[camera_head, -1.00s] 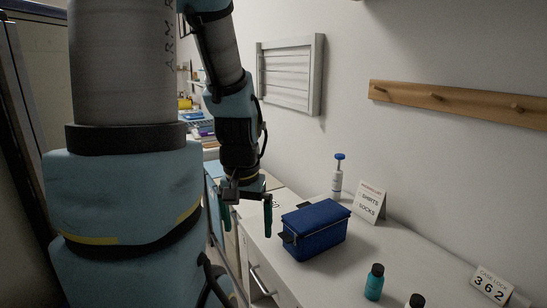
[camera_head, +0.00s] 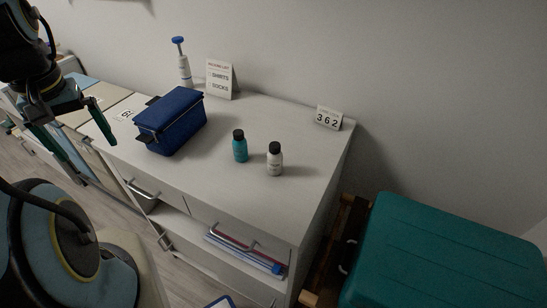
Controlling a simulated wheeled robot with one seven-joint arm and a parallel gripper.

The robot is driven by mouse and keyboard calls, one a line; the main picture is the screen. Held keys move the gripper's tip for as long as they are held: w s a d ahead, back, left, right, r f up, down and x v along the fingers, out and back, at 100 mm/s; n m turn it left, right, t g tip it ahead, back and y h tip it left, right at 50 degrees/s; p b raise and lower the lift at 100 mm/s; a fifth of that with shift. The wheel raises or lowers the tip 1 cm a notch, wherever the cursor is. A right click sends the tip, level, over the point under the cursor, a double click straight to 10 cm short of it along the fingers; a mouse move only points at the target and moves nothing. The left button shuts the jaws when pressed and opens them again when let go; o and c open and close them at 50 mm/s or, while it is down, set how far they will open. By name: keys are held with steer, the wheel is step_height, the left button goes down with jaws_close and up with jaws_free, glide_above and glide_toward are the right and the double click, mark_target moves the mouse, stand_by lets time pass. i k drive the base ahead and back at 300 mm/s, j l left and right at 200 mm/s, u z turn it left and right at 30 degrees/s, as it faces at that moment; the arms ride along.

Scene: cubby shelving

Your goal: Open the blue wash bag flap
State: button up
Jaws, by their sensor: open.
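The blue wash bag (camera_head: 178,124) stands on the white dresser top, its flap closed on top with a light zip line along the upper edge. A dark tab sticks out at its left end. My gripper (camera_head: 76,130) is at the left, its two teal fingers apart and empty, pointing down. It is left of the bag and apart from it. The bag's far side is hidden.
A teal bottle (camera_head: 240,147) and a white bottle (camera_head: 275,160) stand right of the bag. A teal case (camera_head: 440,255) is at the right.

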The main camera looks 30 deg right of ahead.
mark_target(160, 111)
steer(key=i+j+u, duration=0.25)
steer(key=j, duration=0.25)
steer(key=i+j+u, duration=0.25)
steer(key=j, duration=0.25)
steer(key=i, duration=0.05)
